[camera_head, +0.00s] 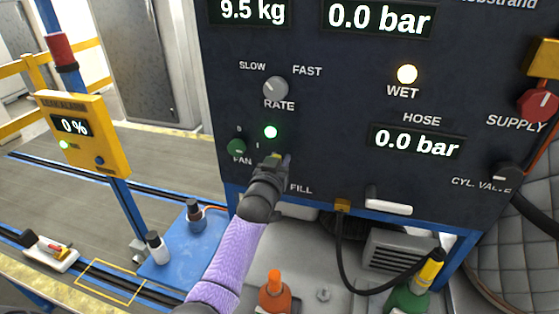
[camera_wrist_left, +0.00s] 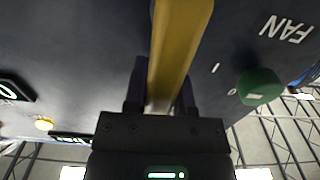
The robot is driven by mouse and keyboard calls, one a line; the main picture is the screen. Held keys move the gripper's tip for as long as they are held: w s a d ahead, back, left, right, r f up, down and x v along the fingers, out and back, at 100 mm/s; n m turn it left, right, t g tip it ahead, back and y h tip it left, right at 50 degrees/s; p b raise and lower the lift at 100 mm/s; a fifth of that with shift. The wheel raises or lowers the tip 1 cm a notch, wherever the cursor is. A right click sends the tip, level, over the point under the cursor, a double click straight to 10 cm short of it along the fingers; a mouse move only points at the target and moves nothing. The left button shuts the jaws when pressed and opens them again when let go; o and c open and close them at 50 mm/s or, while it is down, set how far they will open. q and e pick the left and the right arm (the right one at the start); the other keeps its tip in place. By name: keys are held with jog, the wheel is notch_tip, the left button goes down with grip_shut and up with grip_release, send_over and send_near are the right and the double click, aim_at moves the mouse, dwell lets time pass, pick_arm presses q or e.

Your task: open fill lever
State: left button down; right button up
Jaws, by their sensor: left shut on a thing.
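The FILL lever shows in the left wrist view as a long yellow bar (camera_wrist_left: 182,38) running up from between my left gripper's dark fingers (camera_wrist_left: 160,98). In the head view my left gripper (camera_head: 272,166) is at the dark panel, just above and left of the FILL label (camera_head: 301,189). The gripper is shut on the lever. In the head view most of the lever is hidden behind the gripper, with only a little yellow showing. My right gripper is not in view.
The RATE knob (camera_head: 275,88) is above. The red SUPPLY knob (camera_head: 538,105) is far right. A blue tray (camera_head: 190,262) with bottles stands lower left.

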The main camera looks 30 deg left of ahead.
pick_arm(q)
jog(key=shift+c, duration=2.2)
grip_release()
jog(key=v, duration=1)
jog(key=shift+p, duration=0.45)
jog(key=shift+a+f, duration=0.1)
